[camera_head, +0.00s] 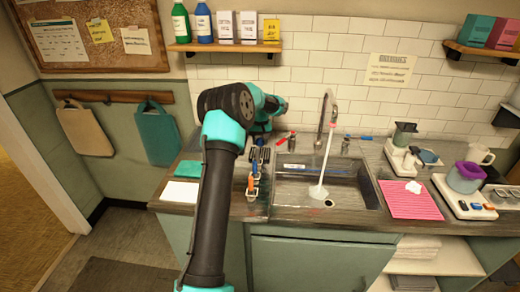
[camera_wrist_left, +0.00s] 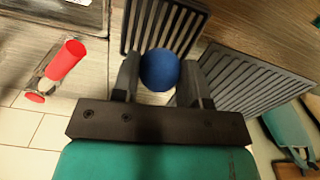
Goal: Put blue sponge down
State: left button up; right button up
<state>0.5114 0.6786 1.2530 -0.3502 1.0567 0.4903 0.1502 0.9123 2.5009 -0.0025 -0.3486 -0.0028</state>
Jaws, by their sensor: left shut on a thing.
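The blue sponge (camera_wrist_left: 160,69) shows in the left wrist view as a rounded blue shape between the two dark fingers of my left gripper (camera_wrist_left: 163,82), which is shut on it. Dark ribbed racks (camera_wrist_left: 250,78) lie beyond and below it; I cannot tell whether the sponge touches one. In the head view my left arm reaches to the back of the counter left of the sink, and its own links largely hide the gripper and the sponge. My right gripper is in neither view.
The sink (camera_head: 330,190) with its tall faucet (camera_head: 323,120) is right of the arm. A red-capped item (camera_wrist_left: 65,62) is near the gripper. A pink striped cloth (camera_head: 409,200) lies right of the sink.

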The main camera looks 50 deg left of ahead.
aim_at(260, 140)
pick_arm(q)
jog(key=shift+f, duration=2.25)
jog(key=shift+f, duration=0.15)
jog(key=o, duration=0.9)
notch_tip(260, 140, up, 12)
jog(key=shift+r, duration=0.2)
